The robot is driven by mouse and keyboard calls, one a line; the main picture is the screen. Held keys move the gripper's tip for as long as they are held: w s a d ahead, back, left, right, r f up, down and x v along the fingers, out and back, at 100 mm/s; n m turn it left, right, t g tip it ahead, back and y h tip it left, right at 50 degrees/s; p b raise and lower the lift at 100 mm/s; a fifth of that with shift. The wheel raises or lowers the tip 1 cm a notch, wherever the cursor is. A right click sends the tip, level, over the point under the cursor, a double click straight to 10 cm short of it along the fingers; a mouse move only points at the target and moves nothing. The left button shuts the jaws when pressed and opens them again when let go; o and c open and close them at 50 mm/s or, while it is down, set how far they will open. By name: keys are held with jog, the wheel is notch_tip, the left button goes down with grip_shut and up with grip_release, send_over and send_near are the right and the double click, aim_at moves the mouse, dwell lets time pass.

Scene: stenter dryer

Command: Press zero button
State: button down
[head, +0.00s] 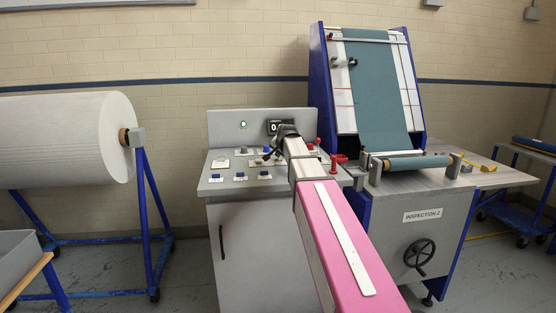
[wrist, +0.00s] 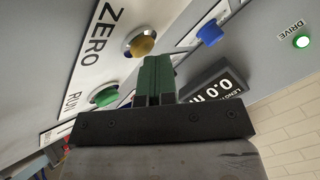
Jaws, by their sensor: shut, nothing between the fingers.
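The zero button (wrist: 139,42) is a round amber cap in a pale ring, beside a white plate lettered ZERO (wrist: 97,30) in the wrist view. My gripper (wrist: 155,58) has its dark green fingers closed together with nothing between them. The fingertips appear just beside the amber button; I cannot tell whether they touch it. In the head view my gripper (head: 267,156) is over the grey control console (head: 225,187), and my arm hides part of the panel, including the zero button.
A green button (wrist: 103,97) by the RUN label and a blue control (wrist: 210,33) lie close to the fingers. The length display (wrist: 218,86) reads 0.0. A green DRIVE lamp (wrist: 301,41) is lit. Red handles (head: 338,161) stand at the console's right edge.

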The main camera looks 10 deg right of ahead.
jog(key=shift+r, duration=0.85)
jog(key=shift+r, duration=0.1)
jog(key=shift+r, duration=2.4)
jog(key=shift+s, duration=0.1)
